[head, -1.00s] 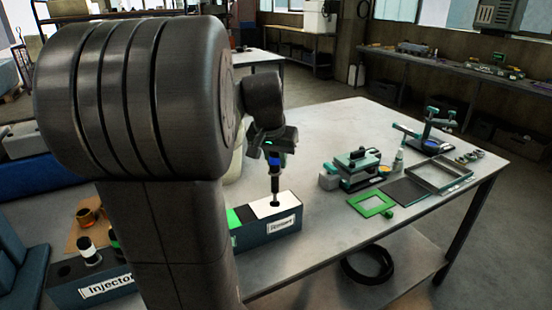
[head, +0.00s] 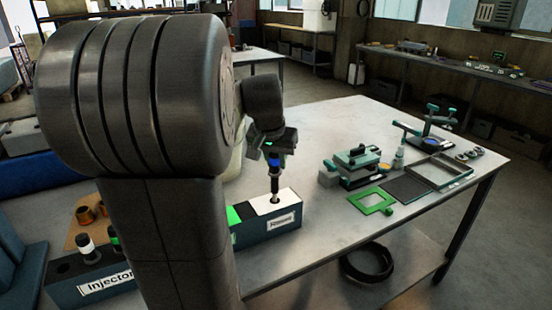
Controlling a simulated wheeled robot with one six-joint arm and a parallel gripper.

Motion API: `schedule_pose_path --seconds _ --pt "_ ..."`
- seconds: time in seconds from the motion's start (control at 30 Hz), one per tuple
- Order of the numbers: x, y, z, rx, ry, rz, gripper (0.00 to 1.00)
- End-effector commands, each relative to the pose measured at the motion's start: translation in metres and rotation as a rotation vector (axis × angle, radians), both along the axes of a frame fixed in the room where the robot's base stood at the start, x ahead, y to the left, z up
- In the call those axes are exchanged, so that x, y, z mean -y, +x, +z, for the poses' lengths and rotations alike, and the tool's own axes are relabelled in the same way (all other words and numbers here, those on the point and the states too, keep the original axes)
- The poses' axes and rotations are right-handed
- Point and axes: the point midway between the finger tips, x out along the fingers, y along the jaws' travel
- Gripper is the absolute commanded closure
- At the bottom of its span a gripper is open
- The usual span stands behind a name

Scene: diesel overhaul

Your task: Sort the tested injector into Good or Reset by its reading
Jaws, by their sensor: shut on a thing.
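My gripper (head: 274,164) is shut on a dark injector (head: 275,184), held upright over the white-topped part of a dark sorting box (head: 265,231). The injector's lower end meets the white top (head: 285,201) in this view; how deep it sits in the hole there I cannot tell. The front label seems to read Reset. A green-topped part (head: 234,215) of the box is to the left, partly hidden by my arm. An injector rack (head: 70,291) with a partly hidden Injector label stands at lower left and holds injectors. No reading is legible.
On the table (head: 330,215) are a teal-grey fixture (head: 353,167), a green frame (head: 371,201), a metal tray (head: 440,172) and a teal stand (head: 433,124). The table's front middle is clear. My arm hides much of the left.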

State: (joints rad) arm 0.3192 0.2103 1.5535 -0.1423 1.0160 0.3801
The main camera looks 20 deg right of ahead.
Motion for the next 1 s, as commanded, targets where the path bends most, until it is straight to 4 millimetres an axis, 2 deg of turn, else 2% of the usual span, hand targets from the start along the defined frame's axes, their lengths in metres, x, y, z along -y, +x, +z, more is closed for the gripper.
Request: schedule_pose_path --seconds 0.6,1.0 --pt "0.000 0.000 -0.022 0.002 -0.001 0.000 1.00" --pt "0.000 0.000 -0.022 0.006 -0.005 0.001 1.00"
